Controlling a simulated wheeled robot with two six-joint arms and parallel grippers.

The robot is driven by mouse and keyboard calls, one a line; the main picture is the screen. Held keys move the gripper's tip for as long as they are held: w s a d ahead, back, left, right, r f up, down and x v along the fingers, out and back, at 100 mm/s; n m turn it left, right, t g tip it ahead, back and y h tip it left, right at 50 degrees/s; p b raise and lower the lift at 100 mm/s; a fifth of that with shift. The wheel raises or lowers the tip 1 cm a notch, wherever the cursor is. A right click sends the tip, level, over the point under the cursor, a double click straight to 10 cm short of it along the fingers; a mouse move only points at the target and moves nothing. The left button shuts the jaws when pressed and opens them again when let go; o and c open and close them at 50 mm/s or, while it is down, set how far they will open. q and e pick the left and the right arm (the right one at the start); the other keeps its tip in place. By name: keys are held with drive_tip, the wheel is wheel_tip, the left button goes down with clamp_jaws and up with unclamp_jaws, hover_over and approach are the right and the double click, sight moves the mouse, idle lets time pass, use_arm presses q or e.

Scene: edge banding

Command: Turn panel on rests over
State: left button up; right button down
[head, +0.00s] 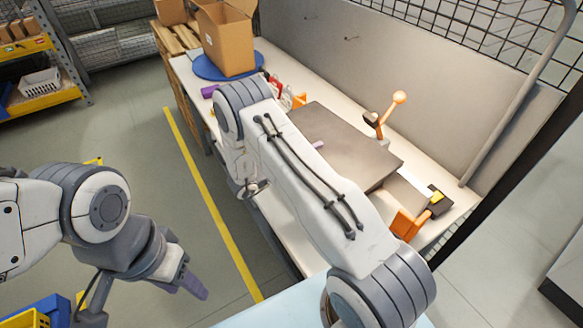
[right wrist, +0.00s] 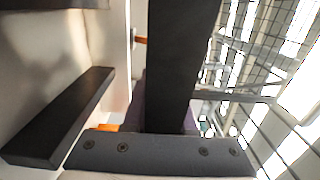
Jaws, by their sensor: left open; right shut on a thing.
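The panel (head: 345,145), a flat grey-brown board, lies over the bench in the head view, partly covered by my right arm. In the right wrist view the panel (right wrist: 170,50) shows edge-on as a dark upright band. My right gripper (right wrist: 168,118) is shut on its edge, with purple fingers on both sides. In the head view only a purple fingertip of it shows above the panel. A dark bar (right wrist: 60,118), possibly a rest, lies left of the panel, apart from it. My left gripper (head: 190,282) is open and empty over the floor, away from the bench.
The white bench (head: 290,75) carries an orange-handled clamp (head: 399,98) behind the panel and an orange block (head: 407,224) at its near end. A cardboard box (head: 228,40) stands on a blue disc (head: 205,69) at the far end. A grey wall backs the bench.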

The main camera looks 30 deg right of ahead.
drive_tip(key=d+g, duration=0.1)
drive_tip(key=d+r+m+g, duration=0.1)
drive_tip(key=d, duration=0.1)
drive_tip(key=shift+d, duration=0.2)
wheel_tip(320, 180, down, 12)
drive_tip(key=b, duration=0.8)
drive_tip(key=shift+b, duration=0.4)
drive_tip(key=shift+r, duration=0.1)
drive_tip(key=c, duration=0.6)
unclamp_jaws()
drive_tip(key=shift+c, duration=0.2)
